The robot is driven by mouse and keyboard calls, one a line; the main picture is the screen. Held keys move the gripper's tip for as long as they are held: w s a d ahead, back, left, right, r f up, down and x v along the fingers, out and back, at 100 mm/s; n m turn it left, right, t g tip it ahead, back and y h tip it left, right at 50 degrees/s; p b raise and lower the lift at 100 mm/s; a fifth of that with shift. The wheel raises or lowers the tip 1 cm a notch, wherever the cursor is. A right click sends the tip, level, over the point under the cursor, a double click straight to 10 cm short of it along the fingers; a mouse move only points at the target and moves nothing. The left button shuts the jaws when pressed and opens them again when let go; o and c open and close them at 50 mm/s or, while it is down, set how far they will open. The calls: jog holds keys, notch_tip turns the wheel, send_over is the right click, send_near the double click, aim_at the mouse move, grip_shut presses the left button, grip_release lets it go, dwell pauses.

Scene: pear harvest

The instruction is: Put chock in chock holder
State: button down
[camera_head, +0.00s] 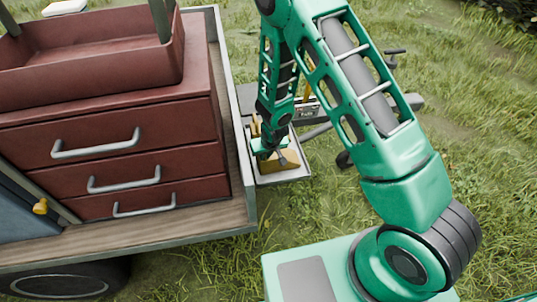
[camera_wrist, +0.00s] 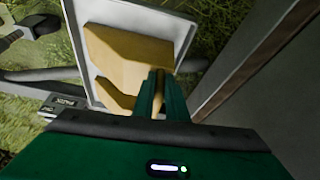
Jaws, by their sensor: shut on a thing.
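The chock, a yellow-tan block, shows in the wrist view (camera_wrist: 125,52) and in the head view (camera_head: 292,157). It lies within the rim of the chock holder, a pale shallow tray (camera_head: 285,181), which also shows in the wrist view (camera_wrist: 95,92). My gripper (camera_head: 269,152) points down over the holder. In the wrist view, its green fingers (camera_wrist: 158,82) are closed around a narrow tan part of the chock. The fingers and palm hide some of the chock, so I cannot tell whether it rests fully on the holder's floor.
The wooden trailer bed (camera_head: 235,215) is just left of the holder. It carries a red drawer cabinet (camera_head: 125,150) with a red bin (camera_head: 90,60) on top. A grey drawbar (camera_head: 315,131) runs behind the holder. Grass is open to the right.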

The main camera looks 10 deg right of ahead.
jog(key=c, duration=1.8)
grip_release()
jog(key=shift+o, duration=0.2)
jog(key=v, duration=1.2)
